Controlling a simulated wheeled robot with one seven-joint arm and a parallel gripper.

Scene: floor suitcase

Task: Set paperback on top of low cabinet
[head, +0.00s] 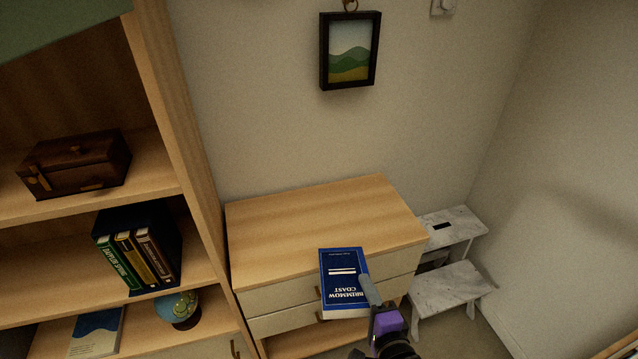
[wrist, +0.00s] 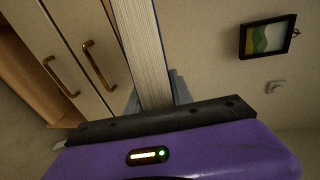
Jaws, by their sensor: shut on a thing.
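The paperback (head: 343,284) is blue with white lettering that reads "Brimmow Coast". My gripper (head: 368,291) is shut on its right edge in the head view. The book appears in front of the low cabinet's front top edge, overlapping it in the picture; I cannot tell its exact height above the top. In the wrist view the paperback (wrist: 146,50) shows its page edges, standing between my fingers. The low cabinet (head: 310,223) has a bare light-wood top and pale drawers. Its drawer fronts and handles show in the wrist view (wrist: 75,45). My purple gripper body fills the lower wrist view.
A shelf unit (head: 187,150) stands left of the cabinet, with a wooden box (head: 77,163), several upright books (head: 137,258) and a small globe (head: 178,307). A marbled step stool (head: 447,288) stands to the right. A framed picture (head: 350,50) hangs above.

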